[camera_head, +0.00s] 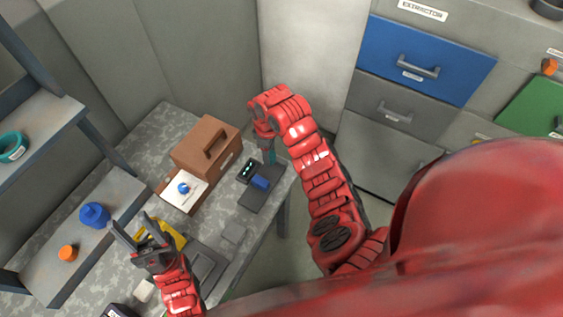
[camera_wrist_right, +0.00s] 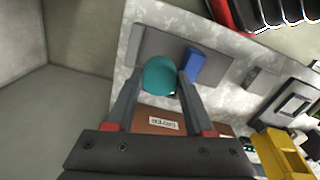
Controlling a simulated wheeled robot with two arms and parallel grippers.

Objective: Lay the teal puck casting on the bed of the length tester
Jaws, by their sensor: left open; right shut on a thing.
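The teal puck casting (camera_wrist_right: 160,77) is between the fingertips of my right gripper (camera_wrist_right: 156,84), which is shut on it. In the head view my right gripper (camera_head: 266,140) points down over the length tester, and only a sliver of the teal casting (camera_head: 271,157) shows. The length tester has a dark grey bed (camera_head: 263,199), a blue block (camera_head: 260,183) and a small display with green marks. In the right wrist view the casting overlaps the bed (camera_wrist_right: 220,66), left of the blue block (camera_wrist_right: 192,66); I cannot tell whether it touches the bed. My left gripper (camera_head: 135,228) is open and empty.
A yellow bin (camera_head: 171,235) is beside my left gripper. Shelves at left hold a blue part (camera_head: 94,214), an orange part (camera_head: 68,253) and a teal ring (camera_head: 12,147).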

